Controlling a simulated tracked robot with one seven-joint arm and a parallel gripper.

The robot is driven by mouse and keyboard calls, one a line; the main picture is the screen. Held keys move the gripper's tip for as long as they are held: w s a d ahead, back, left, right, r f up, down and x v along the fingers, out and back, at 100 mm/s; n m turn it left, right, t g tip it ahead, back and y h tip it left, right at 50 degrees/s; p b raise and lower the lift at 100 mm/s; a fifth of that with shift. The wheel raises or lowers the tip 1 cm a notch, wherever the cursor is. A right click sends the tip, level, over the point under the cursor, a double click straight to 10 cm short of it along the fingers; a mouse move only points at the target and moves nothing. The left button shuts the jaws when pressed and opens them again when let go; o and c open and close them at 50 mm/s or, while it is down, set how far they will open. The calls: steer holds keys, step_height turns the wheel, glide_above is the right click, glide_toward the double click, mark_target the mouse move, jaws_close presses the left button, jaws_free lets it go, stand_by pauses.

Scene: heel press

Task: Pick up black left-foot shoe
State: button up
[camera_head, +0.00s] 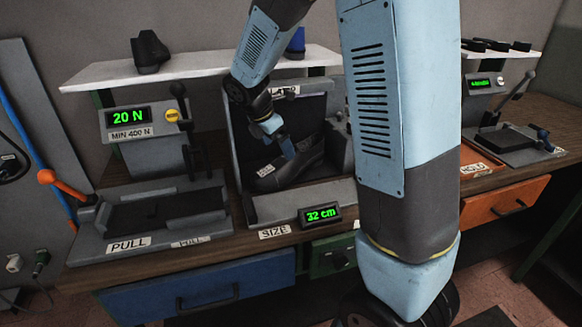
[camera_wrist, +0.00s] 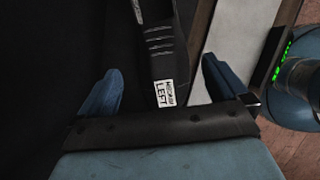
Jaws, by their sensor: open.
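The black shoe (camera_head: 293,166) lies in the dark tray of the size-measuring station in the head view, beside its "32 cm" display. In the wrist view the shoe (camera_wrist: 161,50) shows a white label reading "LEFT" and lies between the two blue fingers. My gripper (camera_head: 285,150) reaches down over the shoe in the head view. In the wrist view my gripper (camera_wrist: 160,88) is open, with a finger on each side of the shoe and a gap to both. Whether the fingers reach down past the shoe's sides cannot be told.
A press station (camera_head: 150,140) with a "20 N" display and an orange-knobbed lever (camera_head: 48,177) stands at the left. A white shelf (camera_head: 190,66) above carries a dark shoe-like object (camera_head: 148,50). Another lever station (camera_head: 508,140) stands at the right. My arm hides the bench's middle right.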

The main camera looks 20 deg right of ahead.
mark_target(288, 163)
steer(key=shift+d+x, duration=0.15)
steer(key=shift+x, duration=2.2)
steer(key=shift+d+x, duration=0.1)
steer(key=shift+x, duration=2.25)
steer(key=shift+r, duration=0.1)
steer(key=shift+c, duration=0.3)
steer(key=c, duration=1.2)
steer(key=shift+o, duration=0.2)
steer(key=shift+r, duration=5.05)
